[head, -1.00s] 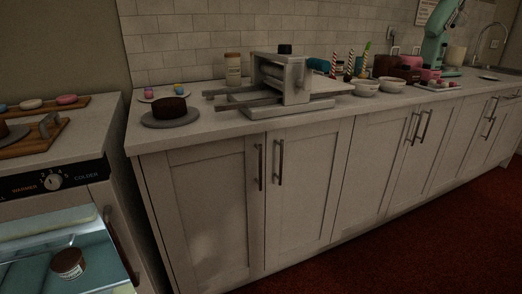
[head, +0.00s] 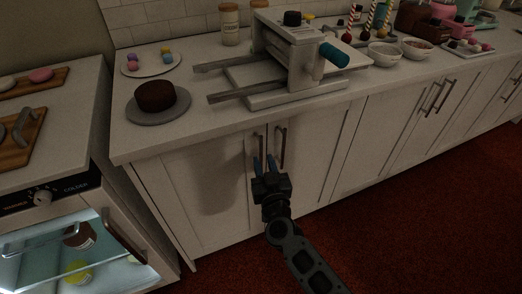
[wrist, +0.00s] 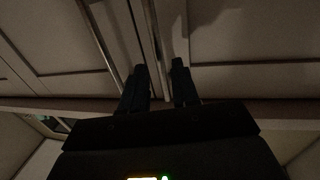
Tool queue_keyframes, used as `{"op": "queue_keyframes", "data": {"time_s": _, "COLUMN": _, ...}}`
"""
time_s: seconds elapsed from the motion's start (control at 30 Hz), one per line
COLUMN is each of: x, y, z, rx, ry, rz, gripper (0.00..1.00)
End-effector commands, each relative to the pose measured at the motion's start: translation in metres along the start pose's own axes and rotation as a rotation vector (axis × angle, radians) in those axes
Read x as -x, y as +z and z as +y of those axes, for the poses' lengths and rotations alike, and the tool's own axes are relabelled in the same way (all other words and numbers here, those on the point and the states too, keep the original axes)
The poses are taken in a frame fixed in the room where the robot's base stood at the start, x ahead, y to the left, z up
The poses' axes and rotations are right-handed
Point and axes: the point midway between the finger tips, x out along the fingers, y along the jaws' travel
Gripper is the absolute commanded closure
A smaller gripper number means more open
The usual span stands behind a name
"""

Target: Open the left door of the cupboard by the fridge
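The cupboard's left door (head: 205,195) is a pale panel beside the fridge and looks shut. Its upright bar handle (head: 258,142) is near the door's right edge, close to the seam with the right door (head: 312,150). My gripper (head: 264,160) is in front of the handles, its two fingers apart. In the wrist view, the fingers (wrist: 160,75) point at the doors, with a thin upright line between them and a metal bar (wrist: 105,45) left of them. I cannot tell whether a finger touches the left handle.
The fridge (head: 70,195) with a lit inside is at the left. The right door's handle (head: 282,147) is close to my gripper. The countertop (head: 190,125) above holds a cake (head: 155,96) and a metal press (head: 290,75). Red carpet (head: 400,220) is clear at right.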

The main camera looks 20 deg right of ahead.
Motion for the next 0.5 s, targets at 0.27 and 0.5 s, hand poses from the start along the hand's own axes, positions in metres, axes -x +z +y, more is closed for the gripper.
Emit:
{"op": "queue_keyframes", "data": {"time_s": 0.27, "x": -0.038, "y": 0.001, "z": 0.0, "rx": -0.002, "ry": 0.0, "rz": 0.001, "gripper": 0.7}}
{"op": "queue_keyframes", "data": {"time_s": 0.5, "x": -0.045, "y": 0.0, "z": 0.0, "rx": -0.001, "ry": -0.001, "rz": 0.0, "gripper": 0.7}}
